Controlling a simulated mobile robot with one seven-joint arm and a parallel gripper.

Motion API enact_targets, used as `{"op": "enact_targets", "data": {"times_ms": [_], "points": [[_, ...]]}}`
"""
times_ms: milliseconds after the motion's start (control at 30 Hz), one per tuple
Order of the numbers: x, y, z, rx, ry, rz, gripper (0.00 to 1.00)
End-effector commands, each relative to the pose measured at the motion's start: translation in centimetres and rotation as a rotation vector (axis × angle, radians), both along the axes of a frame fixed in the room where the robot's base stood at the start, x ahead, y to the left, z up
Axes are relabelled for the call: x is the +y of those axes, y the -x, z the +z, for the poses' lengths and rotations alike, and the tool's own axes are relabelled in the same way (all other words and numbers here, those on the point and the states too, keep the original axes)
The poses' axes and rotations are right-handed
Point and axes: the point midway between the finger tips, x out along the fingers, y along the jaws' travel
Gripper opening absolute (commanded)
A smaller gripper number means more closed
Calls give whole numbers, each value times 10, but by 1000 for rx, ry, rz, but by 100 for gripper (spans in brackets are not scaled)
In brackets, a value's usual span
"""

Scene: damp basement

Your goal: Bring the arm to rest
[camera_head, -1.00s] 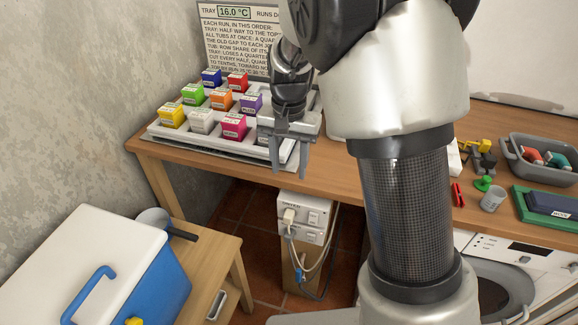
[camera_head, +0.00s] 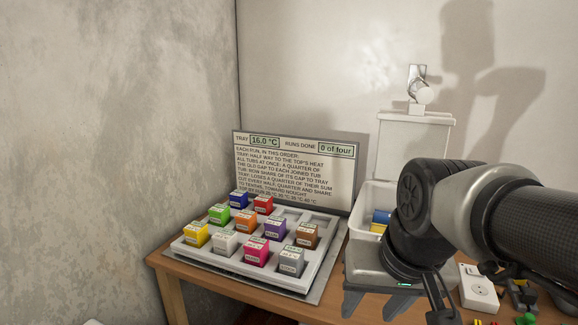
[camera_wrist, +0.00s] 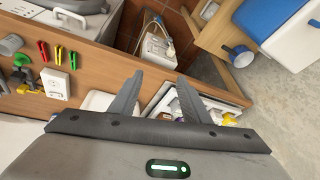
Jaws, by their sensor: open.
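My gripper (camera_head: 396,306) is at the lower right of the head view, to the right of the tub tray. Its grey fingers are apart, with nothing visible between them. In the wrist view the two fingers (camera_wrist: 160,84) also stand apart and empty, over the wooden worktop. My dark wrist and arm come in from the right edge of the head view.
A tray (camera_head: 222,258) holds several coloured tubs, with a display sign (camera_head: 296,170) behind it. A white bin (camera_head: 368,195) stands behind my gripper. A white socket box (camera_head: 480,289) lies to the right. The wrist view shows a blue-and-white cooler (camera_wrist: 287,30).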

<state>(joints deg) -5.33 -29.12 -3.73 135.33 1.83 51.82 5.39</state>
Motion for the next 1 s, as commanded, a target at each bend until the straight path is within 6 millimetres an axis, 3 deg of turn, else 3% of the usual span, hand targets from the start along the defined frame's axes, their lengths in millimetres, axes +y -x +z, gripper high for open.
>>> {"op": "enact_targets", "data": {"times_ms": [300,333,700,867,1000], "points": [[-17,49,7,-123,109,54,43],[-17,47,24,-117,105,56,43],[-16,46,103,-113,101,55,43],[-16,46,124,-113,101,55,43],[-16,46,125,-113,101,55,43]]}}
